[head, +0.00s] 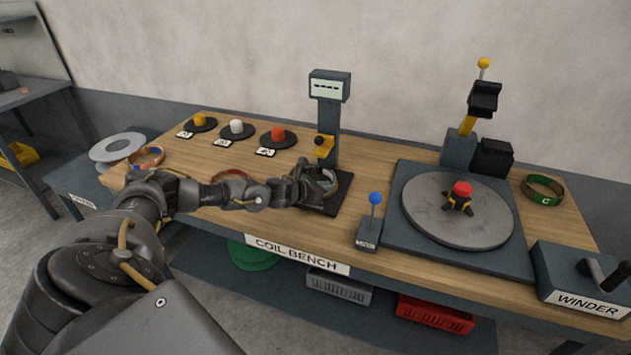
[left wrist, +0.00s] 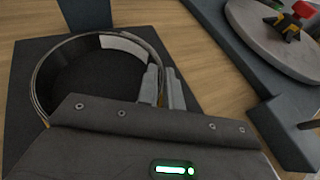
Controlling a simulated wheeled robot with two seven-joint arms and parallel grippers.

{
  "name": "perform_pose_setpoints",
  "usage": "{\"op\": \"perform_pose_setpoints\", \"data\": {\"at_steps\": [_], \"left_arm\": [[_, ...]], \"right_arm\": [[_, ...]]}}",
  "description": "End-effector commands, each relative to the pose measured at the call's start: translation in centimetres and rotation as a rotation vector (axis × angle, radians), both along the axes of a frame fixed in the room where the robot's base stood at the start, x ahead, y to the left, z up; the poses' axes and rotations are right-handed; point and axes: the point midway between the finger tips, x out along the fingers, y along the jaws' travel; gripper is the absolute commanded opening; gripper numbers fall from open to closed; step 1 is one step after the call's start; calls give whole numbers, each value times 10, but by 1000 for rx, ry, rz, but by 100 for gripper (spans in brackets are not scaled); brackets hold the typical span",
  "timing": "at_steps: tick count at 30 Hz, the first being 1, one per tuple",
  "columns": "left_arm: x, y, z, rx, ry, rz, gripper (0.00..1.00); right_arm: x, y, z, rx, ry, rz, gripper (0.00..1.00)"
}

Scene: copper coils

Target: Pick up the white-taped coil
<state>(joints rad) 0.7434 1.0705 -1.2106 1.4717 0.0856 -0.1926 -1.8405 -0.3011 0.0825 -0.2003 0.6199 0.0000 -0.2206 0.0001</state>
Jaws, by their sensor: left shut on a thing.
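The white-taped coil (left wrist: 124,45) is a thin ring with a white band and darker stretches, seen in the left wrist view over the black pad (left wrist: 22,78). My left gripper (left wrist: 163,88) is shut on the coil's right-hand wall, one finger on each side. In the head view my left gripper (head: 326,184) is over the pad at the foot of the display post and mostly covers the coil. Whether the coil touches the pad or is slightly above it, I cannot tell. My right gripper is not in view.
The display post (head: 330,125) stands right behind the gripper. A blue-knobbed lever (head: 375,200) and a turntable (head: 420,205) are to the right. A red-and-blue coil (head: 147,158), a partly hidden coil (head: 232,174) and a green coil (head: 543,189) lie on the bench (head: 190,222).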

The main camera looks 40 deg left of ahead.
Motion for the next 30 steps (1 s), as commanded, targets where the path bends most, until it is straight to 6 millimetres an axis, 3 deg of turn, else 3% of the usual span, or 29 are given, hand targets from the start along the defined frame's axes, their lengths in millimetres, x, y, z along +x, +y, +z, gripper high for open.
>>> {"op": "perform_pose_setpoints", "data": {"at_steps": [13,21,30], "left_arm": [[-2,1,0,3,9,-1,0],[-1,0,32,2,1,-2,0],[-68,13,29,6,8,-2,0]], "right_arm": [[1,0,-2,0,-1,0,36],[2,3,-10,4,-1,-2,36],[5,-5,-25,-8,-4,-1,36]]}}
